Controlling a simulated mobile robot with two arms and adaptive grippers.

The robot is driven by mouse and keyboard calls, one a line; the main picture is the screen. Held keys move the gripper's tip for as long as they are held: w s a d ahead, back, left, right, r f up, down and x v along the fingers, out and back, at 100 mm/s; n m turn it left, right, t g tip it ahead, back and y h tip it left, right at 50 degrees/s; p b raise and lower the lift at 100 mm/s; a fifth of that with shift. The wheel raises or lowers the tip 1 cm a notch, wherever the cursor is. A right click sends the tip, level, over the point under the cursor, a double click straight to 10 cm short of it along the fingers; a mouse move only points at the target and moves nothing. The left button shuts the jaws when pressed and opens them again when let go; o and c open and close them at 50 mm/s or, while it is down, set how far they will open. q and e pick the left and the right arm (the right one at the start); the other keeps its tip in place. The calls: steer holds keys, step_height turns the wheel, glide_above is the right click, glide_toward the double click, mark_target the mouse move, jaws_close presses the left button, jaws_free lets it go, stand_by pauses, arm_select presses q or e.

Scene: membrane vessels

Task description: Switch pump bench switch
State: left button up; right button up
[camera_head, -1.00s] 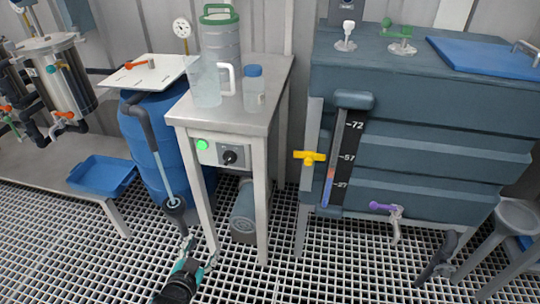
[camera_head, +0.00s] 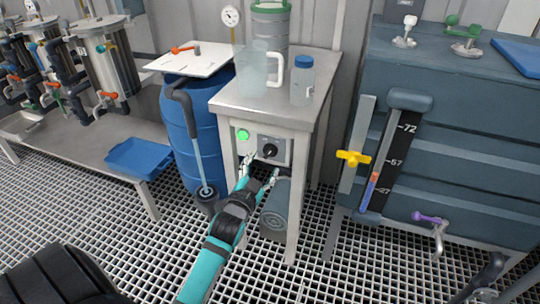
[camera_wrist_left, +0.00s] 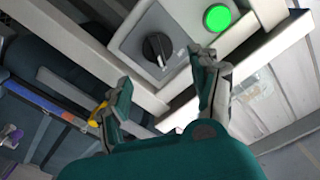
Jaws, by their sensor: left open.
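The pump bench switch is a black rotary knob (camera_head: 270,151) on a grey panel (camera_head: 284,161) at the front of the metal bench (camera_head: 268,112). A lit green lamp (camera_head: 243,135) sits left of it. My left gripper (camera_head: 262,172) is open and empty, just below the panel. In the left wrist view the knob (camera_wrist_left: 157,48) lies ahead, beyond the open fingers (camera_wrist_left: 165,90), with the green lamp (camera_wrist_left: 218,17) to its right. The fingers look apart from the knob. My right gripper is not in view.
A jug (camera_head: 254,75) and a blue-capped bottle (camera_head: 302,82) stand on the bench. A blue barrel (camera_head: 188,130) is at its left. A dark tank (camera_head: 455,130) with a yellow valve handle (camera_head: 353,158) is at the right. Grating floor lies in front.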

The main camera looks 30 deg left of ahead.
mark_target(270, 152)
arm_select(q)
steer(key=x, duration=0.4)
steer(key=shift+w+b, duration=0.4)
steer(key=shift+x, duration=0.8)
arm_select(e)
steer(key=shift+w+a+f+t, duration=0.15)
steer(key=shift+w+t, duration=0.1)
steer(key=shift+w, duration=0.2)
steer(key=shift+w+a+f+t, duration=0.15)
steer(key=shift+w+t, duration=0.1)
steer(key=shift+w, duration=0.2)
arm_select(q)
steer(key=shift+c, duration=0.2)
